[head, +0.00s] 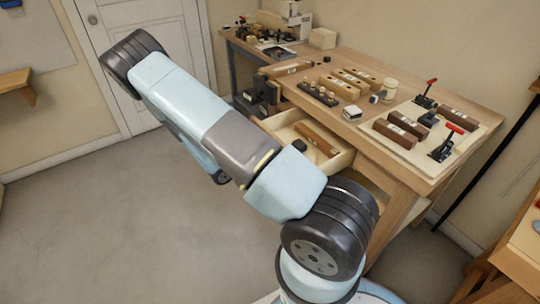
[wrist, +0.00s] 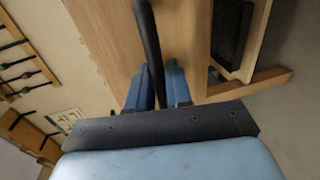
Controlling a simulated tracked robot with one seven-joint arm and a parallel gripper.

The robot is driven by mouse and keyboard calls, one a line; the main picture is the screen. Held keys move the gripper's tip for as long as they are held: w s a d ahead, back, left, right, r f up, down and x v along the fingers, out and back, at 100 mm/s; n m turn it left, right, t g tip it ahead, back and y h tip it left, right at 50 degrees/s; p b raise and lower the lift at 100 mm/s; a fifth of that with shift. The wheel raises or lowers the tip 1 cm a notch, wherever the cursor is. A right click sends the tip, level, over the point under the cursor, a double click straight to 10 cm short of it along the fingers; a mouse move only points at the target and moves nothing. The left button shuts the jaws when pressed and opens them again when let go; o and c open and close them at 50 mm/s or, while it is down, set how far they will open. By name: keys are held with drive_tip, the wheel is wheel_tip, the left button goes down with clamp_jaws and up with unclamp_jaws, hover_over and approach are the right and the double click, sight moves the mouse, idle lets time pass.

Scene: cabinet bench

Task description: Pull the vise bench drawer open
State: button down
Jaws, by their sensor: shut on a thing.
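The vise bench (head: 400,148) stands at the right in the head view. Its drawer (head: 343,157) is partly out from under the top, with its inside showing; a brown block and a small dark piece lie in it. My arm covers the drawer's front in the head view, and my gripper is hidden there. In the wrist view my gripper (wrist: 157,70) has its two blue fingers shut on a dark bar handle (wrist: 146,25), one finger on each side. A wooden face (wrist: 104,38) lies behind the bar.
Wooden blocks (head: 340,87), a jar (head: 390,86) and a pale board (head: 440,138) with red-handled clamps stand on the bench top. A second bench (head: 240,48) with a machine is at the back. The floor (head: 110,220) to the left is clear.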

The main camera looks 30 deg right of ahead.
drive_tip(key=shift+a+f, duration=0.15)
drive_tip(key=shift+f, duration=0.05)
drive_tip(key=c, duration=1.2)
unclamp_jaws()
drive_tip(key=shift+w, duration=0.1)
drive_tip(key=shift+r, duration=0.1)
drive_tip(key=v, duration=1.3)
drive_tip(key=shift+a, duration=0.35)
